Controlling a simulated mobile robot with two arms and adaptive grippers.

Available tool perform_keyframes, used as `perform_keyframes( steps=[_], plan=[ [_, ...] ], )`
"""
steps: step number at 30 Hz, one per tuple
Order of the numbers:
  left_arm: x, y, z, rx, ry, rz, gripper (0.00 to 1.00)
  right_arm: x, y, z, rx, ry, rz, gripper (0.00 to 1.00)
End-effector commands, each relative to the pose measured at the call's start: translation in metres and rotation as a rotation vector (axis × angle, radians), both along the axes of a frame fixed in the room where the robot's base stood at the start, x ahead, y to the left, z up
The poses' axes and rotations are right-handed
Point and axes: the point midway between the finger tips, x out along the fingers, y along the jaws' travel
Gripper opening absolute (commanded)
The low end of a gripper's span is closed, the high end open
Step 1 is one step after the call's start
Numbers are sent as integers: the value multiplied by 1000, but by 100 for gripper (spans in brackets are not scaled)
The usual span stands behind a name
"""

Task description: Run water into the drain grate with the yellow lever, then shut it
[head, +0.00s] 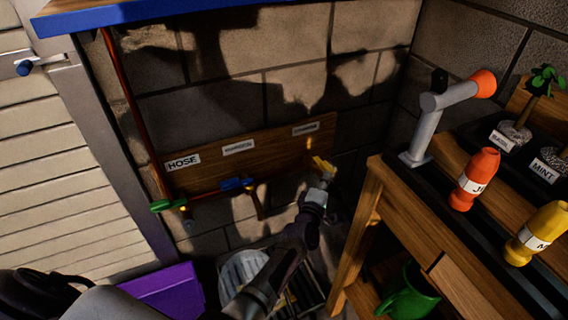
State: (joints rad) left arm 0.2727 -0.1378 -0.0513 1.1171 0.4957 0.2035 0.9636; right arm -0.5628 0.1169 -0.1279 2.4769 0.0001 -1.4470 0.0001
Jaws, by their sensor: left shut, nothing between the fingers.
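The yellow lever (320,163) sits at the right end of a wooden board (255,153) on the block wall, below the rightmost label, which is too small to read. My left gripper (327,178) reaches up from below. It is shut and empty, its tips right at the yellow lever; I cannot tell if they touch. The gripper hides part of the valve and any outlet below it. The drain grate (309,290) appears as dark slats low behind my forearm, partly hidden. No water stream is visible. My right gripper is not in view.
A green lever (167,205) under the HOSE label and a blue lever (236,184) share the red pipe. A grey ribbed bucket (238,268) and a purple bin (168,291) stand below. A wooden bench (405,218) with bottles and plants is close on the right.

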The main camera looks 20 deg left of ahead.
Motion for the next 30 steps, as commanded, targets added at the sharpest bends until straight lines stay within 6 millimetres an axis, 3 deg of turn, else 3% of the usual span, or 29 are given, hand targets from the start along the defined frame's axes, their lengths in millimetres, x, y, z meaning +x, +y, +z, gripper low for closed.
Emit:
perform_keyframes(
  steps=[1, 18, 23, 30],
  plan=[
    [4, -7, 7, -2, -8, -12, 0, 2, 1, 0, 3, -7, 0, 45],
    [-1, -11, 8, -5, -8, -17, 0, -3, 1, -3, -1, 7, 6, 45],
    [-24, -8, 6, -5, -7, -11, 0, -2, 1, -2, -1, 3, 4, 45],
    [-79, -2, 3, -4, -4, -2, 0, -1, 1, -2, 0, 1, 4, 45]
  ],
)
